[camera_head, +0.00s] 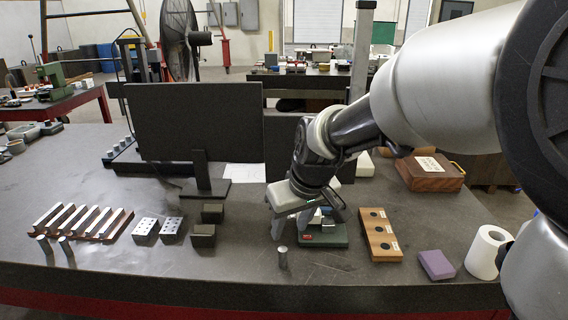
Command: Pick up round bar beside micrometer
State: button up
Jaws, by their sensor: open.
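A short grey round bar (282,258) stands upright near the table's front edge. Just behind and right of it is a green base (325,238) with a small red mark. A device that looks like the micrometer sits on this base, but my gripper partly hides it. My gripper (302,228) is open, pointing down over the base area, behind the bar. One pale finger shows left of the base, above and behind the bar; the other is partly hidden. No object shows between the fingers. Two more round bars (67,251) stand at the far left.
A wooden block with dark holes (379,235), a purple block (436,264) and a white roll (488,252) stand to the right. Drilled metal blocks (145,228) and dark blocks (203,235) lie left. A monitor (195,122) stands behind. The table in front-left is clear.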

send_over(283, 248)
jog(key=s, duration=0.2)
jog(key=f, duration=0.6)
jog(key=shift+d+f, duration=0.25)
jog(key=shift+f, duration=0.05)
jog(key=shift+d+x, duration=0.2)
jog(key=shift+x, duration=2.5)
grip_shut()
